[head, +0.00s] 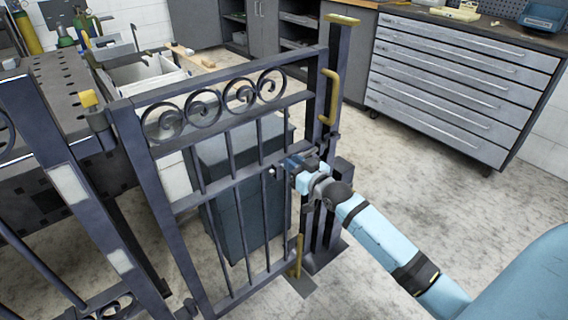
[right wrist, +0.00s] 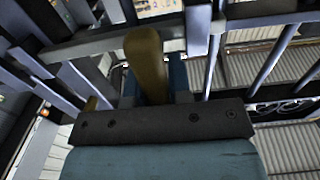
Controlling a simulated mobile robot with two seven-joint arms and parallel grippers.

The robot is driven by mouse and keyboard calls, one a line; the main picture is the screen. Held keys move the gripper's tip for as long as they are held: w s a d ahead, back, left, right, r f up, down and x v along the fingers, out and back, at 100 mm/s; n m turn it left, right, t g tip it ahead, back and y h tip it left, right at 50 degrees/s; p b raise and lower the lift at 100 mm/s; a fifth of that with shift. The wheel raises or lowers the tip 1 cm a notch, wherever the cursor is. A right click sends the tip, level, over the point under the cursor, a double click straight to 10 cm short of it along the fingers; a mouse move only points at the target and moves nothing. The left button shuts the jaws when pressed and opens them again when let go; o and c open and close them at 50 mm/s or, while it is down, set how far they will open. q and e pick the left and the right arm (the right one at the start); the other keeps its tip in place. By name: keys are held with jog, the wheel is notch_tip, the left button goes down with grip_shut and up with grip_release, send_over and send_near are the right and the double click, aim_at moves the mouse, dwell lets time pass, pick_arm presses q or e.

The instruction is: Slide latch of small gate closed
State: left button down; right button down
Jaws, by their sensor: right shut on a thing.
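The small gate (head: 190,170) is dark metal with scrollwork under its top rail, and its right edge stands close beside the post (head: 340,60). My right gripper (head: 292,168) is at the gate's right edge, at the height of the middle rail. In the right wrist view its two blue fingers (right wrist: 154,82) are shut on a yellow-brown latch handle (right wrist: 147,55). In the head view the gripper hides most of the latch, so I cannot tell how far its bolt reaches. My left gripper is not in view.
A yellow handle (head: 329,97) is on the post above my gripper. Another yellow handle (head: 298,256) is low on the gate's right edge. A grey drawer cabinet (head: 450,85) stands at the back right. A perforated table (head: 60,85) is at the left. The floor on the right is clear.

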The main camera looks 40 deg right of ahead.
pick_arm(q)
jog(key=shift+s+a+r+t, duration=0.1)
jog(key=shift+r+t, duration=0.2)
pick_arm(e)
jog(key=shift+d, duration=0.4)
jog(key=c, duration=1.4)
grip_release()
jog(key=shift+d+r, duration=0.1)
jog(key=o, duration=0.4)
jog(key=shift+c, duration=0.2)
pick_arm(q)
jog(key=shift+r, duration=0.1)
pick_arm(e)
jog(key=shift+s, duration=0.1)
pick_arm(q)
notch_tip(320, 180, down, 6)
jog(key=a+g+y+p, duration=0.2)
jog(key=p, duration=0.1)
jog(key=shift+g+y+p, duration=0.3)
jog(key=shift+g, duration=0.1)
pick_arm(e)
jog(key=s+d, duration=0.1)
jog(key=s, duration=1.2)
jog(key=shift+s, duration=0.3)
